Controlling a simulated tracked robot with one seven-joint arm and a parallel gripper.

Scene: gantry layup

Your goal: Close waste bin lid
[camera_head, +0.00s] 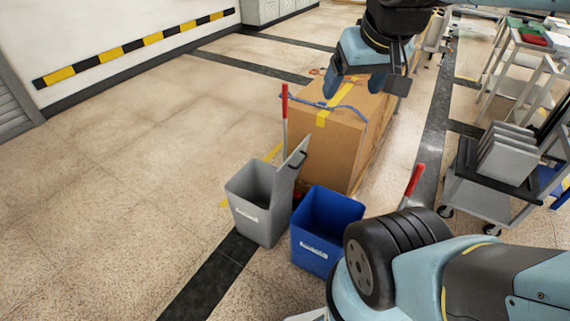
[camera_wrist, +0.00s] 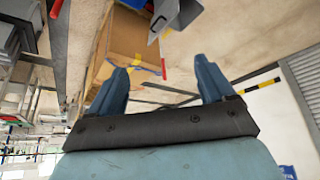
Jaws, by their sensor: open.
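The grey waste bin (camera_head: 254,207) stands on the floor left of the blue bin, with a white label on its front. Its grey lid (camera_head: 289,174) is raised, tilted steeply up along the bin's right side, and the bin's mouth is uncovered. My gripper (camera_head: 355,86) is open and empty, high above the cardboard box, behind and to the right of the lid, and apart from it. In the wrist view my two blue fingers (camera_wrist: 164,75) are spread with nothing between them. A grey part of a bin or lid shows at that view's top edge; I cannot tell which.
The blue bin (camera_head: 323,231) is open-topped. The large cardboard box (camera_head: 335,145) stands behind the bins, with a red upright pole (camera_head: 285,115) near its left side. A grey cart (camera_head: 490,190) is at the right. The floor at the left is clear.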

